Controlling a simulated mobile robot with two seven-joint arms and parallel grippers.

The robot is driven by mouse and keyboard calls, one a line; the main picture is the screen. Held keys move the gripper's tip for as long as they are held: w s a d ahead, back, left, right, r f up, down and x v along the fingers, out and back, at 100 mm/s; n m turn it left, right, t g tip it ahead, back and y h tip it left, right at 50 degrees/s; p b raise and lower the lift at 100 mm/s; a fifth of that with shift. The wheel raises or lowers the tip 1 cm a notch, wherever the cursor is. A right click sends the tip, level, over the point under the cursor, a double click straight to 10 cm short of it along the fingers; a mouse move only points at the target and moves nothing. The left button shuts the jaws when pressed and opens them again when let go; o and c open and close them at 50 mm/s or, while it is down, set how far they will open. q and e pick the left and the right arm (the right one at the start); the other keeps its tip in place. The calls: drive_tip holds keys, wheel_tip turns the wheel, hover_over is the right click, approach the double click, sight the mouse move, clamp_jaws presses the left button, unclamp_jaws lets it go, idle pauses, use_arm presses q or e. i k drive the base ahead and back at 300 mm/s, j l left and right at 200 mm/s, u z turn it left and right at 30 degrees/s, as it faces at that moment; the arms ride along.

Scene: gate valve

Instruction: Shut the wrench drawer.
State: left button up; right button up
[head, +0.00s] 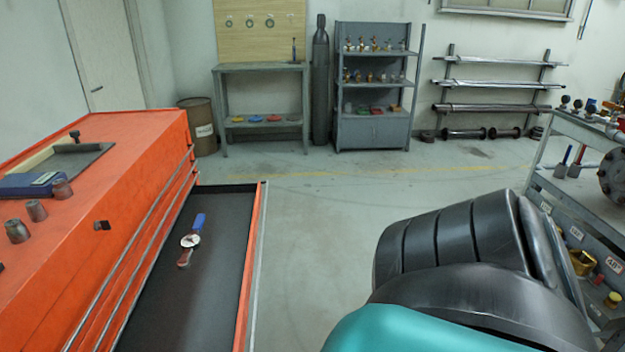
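The wrench drawer (222,275) is pulled out to the right from the orange tool chest (130,170). It has a dark liner and an orange front panel with a metal edge strip (257,265). Inside lies a small tool with a blue handle (197,222), a round pale part in the middle and a reddish end. The near end of the drawer is cut off by the bottom of the picture. Neither gripper shows. A black and teal link of my arm fills the lower right.
A grey cart (570,200) with valve parts stands at the right. The floor (320,220) right of the drawer is clear up to my arm.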

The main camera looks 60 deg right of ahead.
sight(203, 306)
drive_tip(key=z, duration=1.45)
drive_tip(key=i+l, duration=0.1)
drive_tip(key=i, duration=0.2)
drive_tip(key=i+l+u, duration=0.2)
drive_tip(key=i, duration=0.2)
